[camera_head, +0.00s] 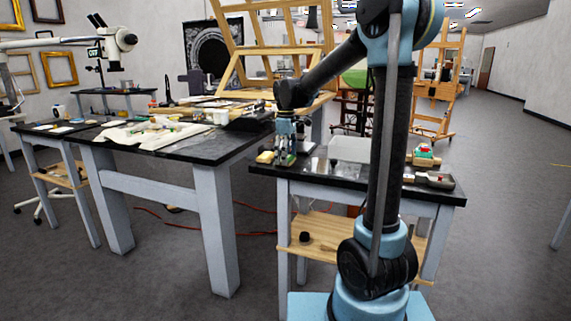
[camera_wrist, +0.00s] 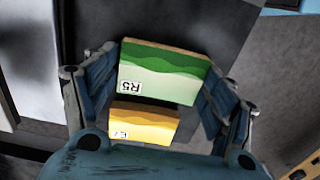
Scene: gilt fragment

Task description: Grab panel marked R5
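The panel marked R5 (camera_wrist: 160,75) is a small block with a green and pale green face, a white label and a brown edge. Its label reads upside down in the wrist view. My gripper (camera_wrist: 162,80) is open, with one finger on each side of the panel. The fingers are very close to its sides; contact is not clear. In the head view my gripper (camera_head: 285,135) points down over the left end of the black-topped table (camera_head: 330,183), and the green panel (camera_head: 288,160) shows just below it.
A yellow panel (camera_wrist: 145,123) with a small label lies beside the R5 panel, nearer my palm. A clear bin (camera_head: 350,149) and a green block with a red top (camera_head: 424,154) stand to the right on the table. A larger cluttered table (camera_head: 190,146) stands to the left.

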